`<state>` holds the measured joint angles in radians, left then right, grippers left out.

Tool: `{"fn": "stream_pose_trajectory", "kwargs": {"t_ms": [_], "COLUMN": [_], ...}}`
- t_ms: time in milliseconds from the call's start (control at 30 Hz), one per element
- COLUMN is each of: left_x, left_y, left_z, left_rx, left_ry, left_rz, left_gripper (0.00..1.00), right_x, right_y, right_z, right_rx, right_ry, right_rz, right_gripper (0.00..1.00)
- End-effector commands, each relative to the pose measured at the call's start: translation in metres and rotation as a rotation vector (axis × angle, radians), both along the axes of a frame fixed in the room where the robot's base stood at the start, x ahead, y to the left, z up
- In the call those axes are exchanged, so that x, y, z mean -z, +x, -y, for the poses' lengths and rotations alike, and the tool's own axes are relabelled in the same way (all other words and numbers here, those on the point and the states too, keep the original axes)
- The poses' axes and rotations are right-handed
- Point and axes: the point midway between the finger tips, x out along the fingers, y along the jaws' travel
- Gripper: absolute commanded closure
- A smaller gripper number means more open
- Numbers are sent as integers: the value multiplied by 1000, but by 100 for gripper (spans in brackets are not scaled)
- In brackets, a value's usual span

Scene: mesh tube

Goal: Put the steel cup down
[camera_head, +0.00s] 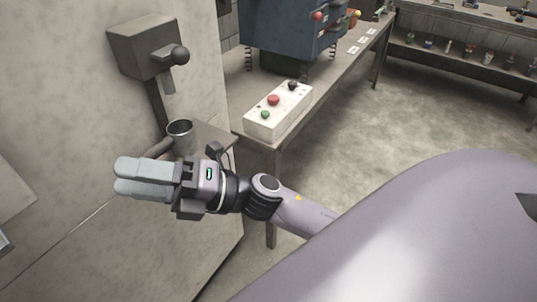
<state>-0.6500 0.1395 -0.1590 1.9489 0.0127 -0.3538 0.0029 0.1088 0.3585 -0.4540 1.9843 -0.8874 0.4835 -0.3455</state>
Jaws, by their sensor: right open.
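The steel cup (180,128) stands upright, its open rim facing up, on a small grey ledge (213,134) against the wall. Its lower part is partly hidden behind my right gripper. My right gripper (118,178) reaches in from the right, in front of and below the cup in the picture, with its fingers pointing left. It is open, with nothing visible between the fingers; the cup is not in its grasp. Whether the gripper touches the cup is unclear. My left gripper is not in view.
A white control box (278,110) with red, green and black knobs sits on the bench to the right. A blue machine (290,30) stands behind it. Open floor lies to the right.

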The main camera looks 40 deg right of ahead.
Motion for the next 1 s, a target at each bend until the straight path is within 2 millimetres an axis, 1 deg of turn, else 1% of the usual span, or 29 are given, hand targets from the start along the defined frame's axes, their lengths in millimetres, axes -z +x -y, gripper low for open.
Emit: {"fn": "stream_pose_trajectory", "kwargs": {"t_ms": [33, 67, 133, 167, 200, 267, 300, 367, 400, 467, 500, 533, 600, 700, 800, 1000], "left_x": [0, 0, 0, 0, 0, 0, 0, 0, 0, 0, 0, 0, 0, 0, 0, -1], "left_y": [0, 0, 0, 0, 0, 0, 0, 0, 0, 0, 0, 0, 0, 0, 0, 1], "left_z": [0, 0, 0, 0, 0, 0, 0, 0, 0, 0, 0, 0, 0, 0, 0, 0], "left_rx": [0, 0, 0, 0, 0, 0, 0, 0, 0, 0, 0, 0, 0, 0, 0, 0], "left_ry": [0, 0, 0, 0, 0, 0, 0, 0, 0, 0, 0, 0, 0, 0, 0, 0], "left_rz": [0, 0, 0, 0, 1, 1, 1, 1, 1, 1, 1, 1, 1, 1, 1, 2], "left_gripper": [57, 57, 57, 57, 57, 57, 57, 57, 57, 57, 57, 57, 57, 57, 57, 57], "right_x": [19, 31, 64, 80, 104, 143, 171, 211, 236, 268, 286, 297, 317, 332, 337, 336], "right_y": [8, 13, 20, 22, 21, 15, 7, -10, -24, -47, -61, -72, -92, -110, -116, -115], "right_z": [15, 25, 48, 58, 72, 92, 104, 119, 128, 139, 143, 146, 151, 154, 155, 155], "right_rx": [55, 88, 168, 204, 255, 331, 385, 463, 513, 582, 621, 648, 698, 740, 751, 750], "right_ry": [104, 165, 303, 362, 438, 552, 626, 730, 796, 881, 933, 965, 1025, 1075, 1092, 1088], "right_rz": [-167, -263, -486, -584, -711, -904, -1029, -1208, -1317, -1460, -1543, -1595, -1693, -1770, -1796, -1793], "right_gripper": [51, 51, 51, 51, 51, 51, 51, 51, 51, 51, 51, 51, 51, 51, 51, 51]}}
